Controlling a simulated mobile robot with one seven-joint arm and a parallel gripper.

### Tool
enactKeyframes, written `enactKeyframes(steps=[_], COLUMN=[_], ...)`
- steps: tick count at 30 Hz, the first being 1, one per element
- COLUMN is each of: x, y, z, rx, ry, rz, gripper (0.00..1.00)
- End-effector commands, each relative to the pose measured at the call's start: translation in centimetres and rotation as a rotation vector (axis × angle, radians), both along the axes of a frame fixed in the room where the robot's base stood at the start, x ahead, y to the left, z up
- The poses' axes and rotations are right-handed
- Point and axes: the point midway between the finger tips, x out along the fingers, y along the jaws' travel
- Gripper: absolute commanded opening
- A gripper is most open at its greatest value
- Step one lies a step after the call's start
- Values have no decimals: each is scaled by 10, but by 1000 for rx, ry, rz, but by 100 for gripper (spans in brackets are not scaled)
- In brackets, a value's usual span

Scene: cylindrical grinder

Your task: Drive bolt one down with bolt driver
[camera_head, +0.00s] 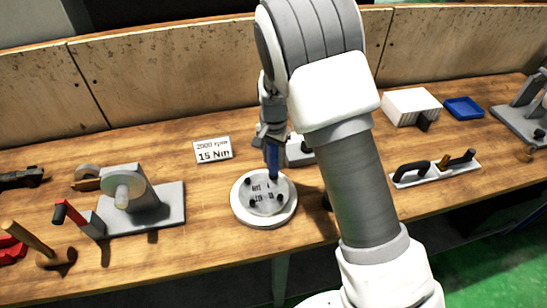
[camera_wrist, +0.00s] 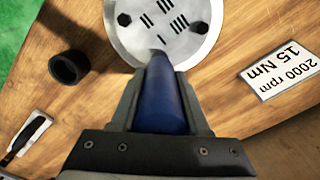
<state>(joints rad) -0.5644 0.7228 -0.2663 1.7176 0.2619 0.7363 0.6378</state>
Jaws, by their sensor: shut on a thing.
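My gripper (camera_head: 270,133) is shut on the bolt driver, a blue tapered tool (camera_head: 272,160), and points it down at the round plate (camera_head: 264,208). The driver also shows between the fingers in the wrist view (camera_wrist: 163,100). Its tip meets the near part of the plate in that view (camera_wrist: 180,55), beside a single stroke mark. The bolt at the tip is hidden, and I cannot tell whether the tip touches it. Other dark bolts stand in the plate, at left (camera_wrist: 124,19) and right (camera_wrist: 200,29) in the wrist view.
A sign (camera_head: 212,149) reads 2000 rpm, 15 Nm. A grey fixture (camera_head: 150,205) stands left of the plate, with a red-handled tool (camera_head: 68,212) beside it. A grey block (camera_head: 300,152) sits behind the plate. A black ring (camera_wrist: 69,67) lies on the wooden table.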

Motion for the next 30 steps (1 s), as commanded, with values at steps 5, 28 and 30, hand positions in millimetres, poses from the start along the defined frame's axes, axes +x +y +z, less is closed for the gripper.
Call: enactKeyframes(steps=[5,28,30], x=[1,1,1], y=[0,0,0], z=[0,-9,-10], rx=[1,1,1], ry=[-2,-2,-2], rz=[0,0,0], gripper=[0,0,0])
